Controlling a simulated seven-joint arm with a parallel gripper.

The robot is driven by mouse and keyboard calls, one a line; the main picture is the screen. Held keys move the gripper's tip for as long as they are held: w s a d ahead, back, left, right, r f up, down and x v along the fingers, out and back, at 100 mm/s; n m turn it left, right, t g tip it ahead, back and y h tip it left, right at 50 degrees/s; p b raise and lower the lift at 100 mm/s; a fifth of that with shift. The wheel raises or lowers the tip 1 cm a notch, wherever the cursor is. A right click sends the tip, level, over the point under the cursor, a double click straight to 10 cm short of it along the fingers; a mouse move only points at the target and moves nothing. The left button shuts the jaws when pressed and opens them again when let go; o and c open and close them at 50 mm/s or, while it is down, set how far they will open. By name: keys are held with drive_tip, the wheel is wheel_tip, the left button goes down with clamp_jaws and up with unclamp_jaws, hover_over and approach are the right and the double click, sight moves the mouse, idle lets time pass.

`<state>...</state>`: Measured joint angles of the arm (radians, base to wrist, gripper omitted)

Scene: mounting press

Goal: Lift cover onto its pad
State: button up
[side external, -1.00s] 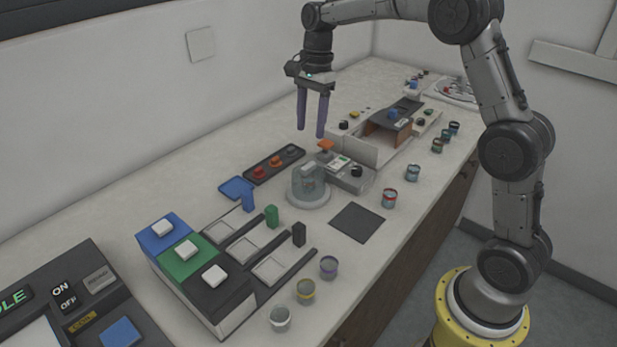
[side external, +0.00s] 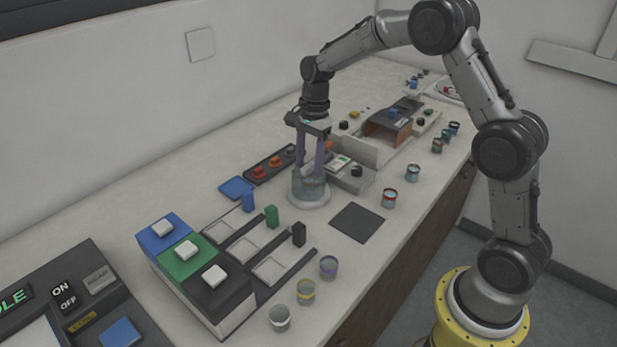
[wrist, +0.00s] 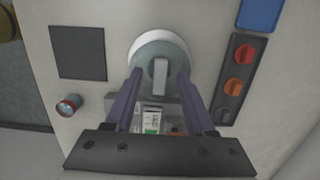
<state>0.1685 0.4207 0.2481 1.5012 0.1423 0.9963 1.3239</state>
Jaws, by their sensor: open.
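The cover (side external: 309,187) is a clear, dome-like shell on a round pale base on the counter. In the wrist view the cover (wrist: 143,53) shows a grey bar handle (wrist: 160,77) on top. My gripper (side external: 309,176) is down at the cover, fingers pointing downward. In the wrist view my gripper (wrist: 159,78) is open, with one purple finger on each side of the handle and a gap to it. A flat dark square pad (side external: 357,222) lies bare beside the cover; it also shows in the wrist view (wrist: 78,52).
A control unit (side external: 348,177) stands right behind the cover. A dark strip with red, orange and grey knobs (side external: 262,173) and a blue square (side external: 237,187) lie to the left. Small jars, one red-banded (side external: 389,198), line the front edge. Blue, green and black blocks stand nearby.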

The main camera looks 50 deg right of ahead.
clamp_jaws()
drive_tip(key=shift+r, duration=0.15)
idle(0.4)
